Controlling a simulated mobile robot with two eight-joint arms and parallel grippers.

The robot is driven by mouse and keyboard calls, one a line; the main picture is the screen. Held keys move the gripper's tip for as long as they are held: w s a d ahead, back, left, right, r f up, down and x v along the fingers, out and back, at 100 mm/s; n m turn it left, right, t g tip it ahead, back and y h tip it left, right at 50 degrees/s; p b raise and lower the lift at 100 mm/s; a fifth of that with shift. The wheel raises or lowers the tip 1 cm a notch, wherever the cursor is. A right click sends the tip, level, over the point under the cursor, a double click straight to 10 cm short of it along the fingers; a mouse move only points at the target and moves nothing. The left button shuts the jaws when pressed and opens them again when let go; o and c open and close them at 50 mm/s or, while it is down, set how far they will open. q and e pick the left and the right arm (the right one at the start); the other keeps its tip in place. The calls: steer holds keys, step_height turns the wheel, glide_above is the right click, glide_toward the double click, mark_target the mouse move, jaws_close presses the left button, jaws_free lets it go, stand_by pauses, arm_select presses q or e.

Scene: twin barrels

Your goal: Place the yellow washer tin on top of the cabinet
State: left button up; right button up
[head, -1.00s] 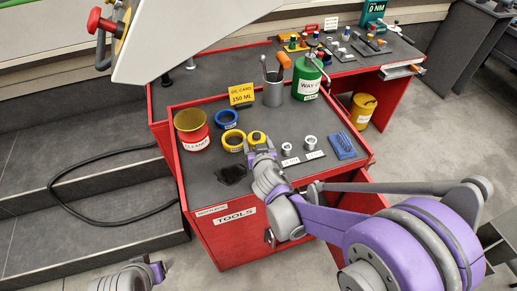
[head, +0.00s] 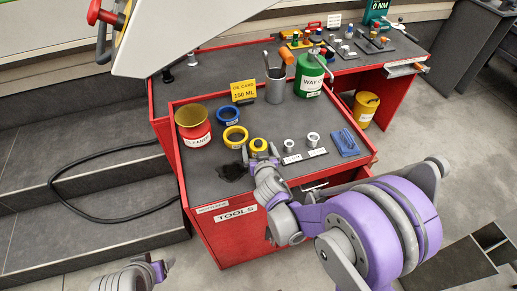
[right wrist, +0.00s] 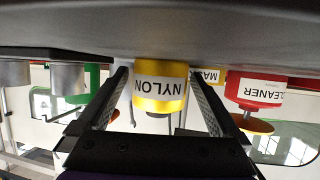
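A yellow tin labelled NYLON (right wrist: 160,88) stands between the two fingers of my right gripper (right wrist: 162,88) in the right wrist view, which is upside down. Gaps show between tin and fingers. In the head view this tin (head: 259,144) is at the right gripper (head: 260,154), on the dark top of the red cabinet (head: 200,166) labelled TOOLS. Another yellow tin (head: 235,136) stands just left of it. I cannot read a washer label on either. My left gripper (head: 158,270) is at the bottom left, its fingers unclear.
A blue tin (head: 230,115), a red cleaner can (head: 193,127), a green can (head: 309,76) and a tool cup (head: 275,88) stand behind or left. Two metal pieces, labels and a blue item (head: 345,143) lie right. A dark patch (head: 233,171) lies left of the gripper.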

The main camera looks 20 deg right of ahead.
steer(key=shift+r, duration=0.15)
steer(key=shift+s+r, duration=0.15)
steer(key=shift+s, duration=0.1)
steer(key=p+v, duration=0.1)
steer(key=v, duration=1)
steer(key=shift+p, duration=0.3)
steer(key=s+d+f+n+g+y, duration=0.1)
steer(key=s+g, duration=0.7)
steer(key=s, duration=0.9)
steer(key=shift+s+d+y, duration=0.3)
steer(key=shift+d, duration=0.45)
